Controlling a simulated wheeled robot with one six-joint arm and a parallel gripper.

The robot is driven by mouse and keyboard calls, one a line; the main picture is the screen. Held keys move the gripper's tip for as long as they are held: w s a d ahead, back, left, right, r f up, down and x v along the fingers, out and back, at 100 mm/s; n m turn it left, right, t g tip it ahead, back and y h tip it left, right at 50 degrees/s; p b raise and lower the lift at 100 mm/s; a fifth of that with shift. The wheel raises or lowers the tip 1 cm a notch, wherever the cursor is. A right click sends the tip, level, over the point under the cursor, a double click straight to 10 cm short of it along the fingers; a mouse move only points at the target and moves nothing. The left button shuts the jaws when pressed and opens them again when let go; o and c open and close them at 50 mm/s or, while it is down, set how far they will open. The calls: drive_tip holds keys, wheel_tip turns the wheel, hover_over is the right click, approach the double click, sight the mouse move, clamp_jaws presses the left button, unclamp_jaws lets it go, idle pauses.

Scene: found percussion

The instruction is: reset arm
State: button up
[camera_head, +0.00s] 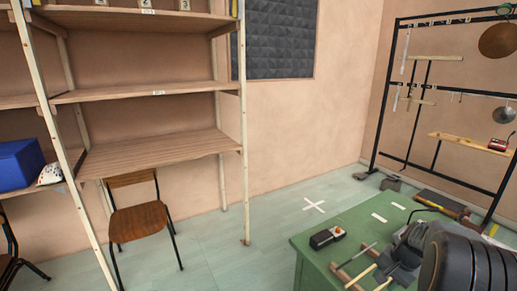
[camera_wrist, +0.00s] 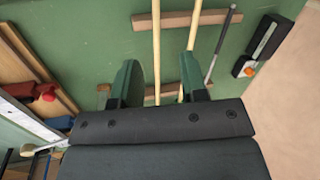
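My gripper (camera_wrist: 159,75) is open, its two dark green fingers spread apart in the wrist view. Nothing is gripped between them. In the head view my gripper (camera_head: 402,258) hangs over the green table (camera_head: 312,262) at the lower right, with my dark arm beside it. Two pale wooden sticks (camera_wrist: 156,42) lie on the table below the fingers, partly hidden by them. They rest across a wooden bar (camera_wrist: 180,19). The gap between fingers and sticks cannot be told.
A dark rod (camera_wrist: 219,48) and a black box with an orange knob (camera_wrist: 244,67) lie near; the box also shows in the head view (camera_head: 326,237). Wooden shelves (camera_head: 150,150) and a chair (camera_head: 138,221) stand left. A black rack (camera_head: 383,95) stands right. The floor between is open.

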drive_tip(key=s+a+r+n, duration=0.3)
drive_tip(key=s+a, duration=0.1)
drive_tip(key=a, duration=0.3)
drive_tip(key=s+a+r+n+t+h+p, duration=0.1)
drive_tip(key=s+a+r+n, duration=0.3)
drive_tip(key=a, duration=0.3)
drive_tip(key=s+a+r+n+h, duration=0.1)
drive_tip(key=s+a+r+n, duration=0.2)
drive_tip(key=a, duration=0.5)
drive_tip(key=shift+s+r+t, duration=0.3)
drive_tip(key=shift+s, duration=0.55)
drive_tip(key=shift+o, duration=0.2)
